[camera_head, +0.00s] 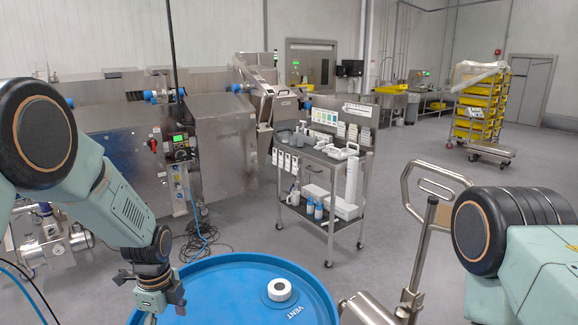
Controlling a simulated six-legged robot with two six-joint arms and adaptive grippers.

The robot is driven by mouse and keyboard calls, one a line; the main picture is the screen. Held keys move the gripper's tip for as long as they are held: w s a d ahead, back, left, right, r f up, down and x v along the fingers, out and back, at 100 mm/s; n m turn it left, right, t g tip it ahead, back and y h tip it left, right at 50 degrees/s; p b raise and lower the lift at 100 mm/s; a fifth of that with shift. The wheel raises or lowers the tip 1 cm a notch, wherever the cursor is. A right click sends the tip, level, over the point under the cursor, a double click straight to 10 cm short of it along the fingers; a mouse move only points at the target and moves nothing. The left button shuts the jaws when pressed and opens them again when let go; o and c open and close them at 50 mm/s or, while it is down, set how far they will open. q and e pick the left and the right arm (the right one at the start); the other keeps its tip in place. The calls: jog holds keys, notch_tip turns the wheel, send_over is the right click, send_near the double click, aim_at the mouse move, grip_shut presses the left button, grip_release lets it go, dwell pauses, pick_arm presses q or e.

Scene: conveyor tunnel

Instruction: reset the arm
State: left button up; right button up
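My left arm comes in from the left, and its gripper (151,300) points down at the bottom of the view, over the left edge of a blue drum (235,275). Its dark fingers are spread apart, with nothing visible between them. The lower part of this gripper is near the frame's bottom edge. My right arm (500,235) shows only as a large joint and a link at the lower right. Its gripper is out of the frame.
The blue drum's lid has a white cap (279,290) marked VENT. A metal handle frame (425,225) stands between the drum and my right arm. A stocked steel cart (325,175) stands beyond. Steel machinery (225,140) fills the left. Grey floor is clear at centre right.

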pick_arm(q)
notch_tip(320, 180, down, 6)
jog(key=shift+f, duration=0.25)
jog(key=n, duration=0.5)
jog(key=shift+w, duration=0.1)
jog(key=n+p, duration=0.1)
jog(key=n, duration=0.3)
jog(key=shift+a+n, duration=0.1)
jog(key=shift+n, duration=0.3)
jog(key=n, duration=0.4)
jog(key=shift+w+p, duration=0.15)
jog(key=shift+p, duration=0.15)
jog(key=n, duration=0.4)
jog(key=shift+a+n+p, duration=0.15)
jog(key=shift+n+p, duration=0.25)
